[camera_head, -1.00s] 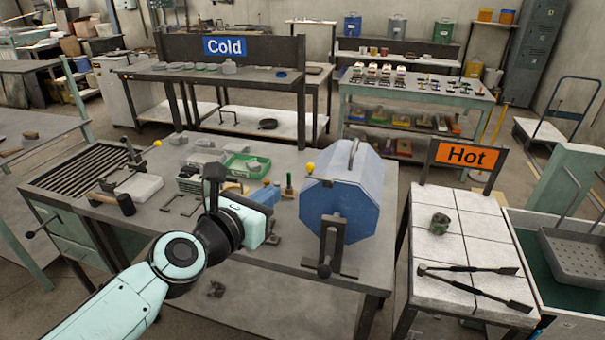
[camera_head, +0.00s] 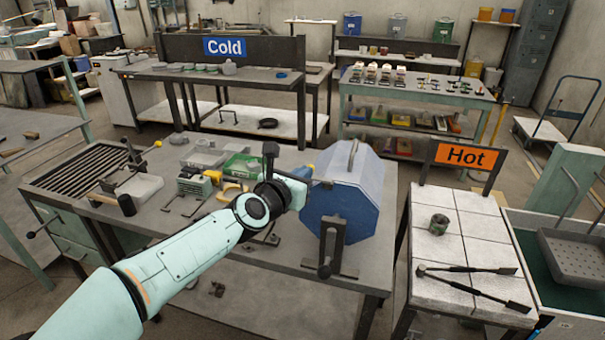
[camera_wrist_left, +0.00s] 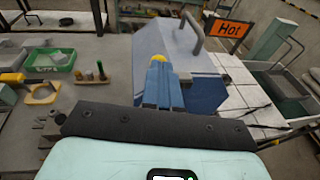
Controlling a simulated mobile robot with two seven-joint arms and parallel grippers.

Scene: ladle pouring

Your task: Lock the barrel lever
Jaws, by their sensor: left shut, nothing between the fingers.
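The barrel (camera_head: 342,208) is a blue octagonal drum with a grey handle on top, standing on a dark stand at the right end of the middle table. It also shows in the left wrist view (camera_wrist_left: 205,88). My left gripper (camera_head: 304,171) is at the barrel's upper left edge, its blue fingers shut with nothing between them. In the left wrist view a yellow lever knob (camera_wrist_left: 158,58) shows just beyond the fingertips (camera_wrist_left: 161,68). I cannot tell whether they touch it. The rest of the lever is hidden behind the fingers. My right gripper is not in view.
A green tray (camera_head: 243,167) and other tools lie left of the barrel. The Cold table (camera_head: 215,76) is behind.

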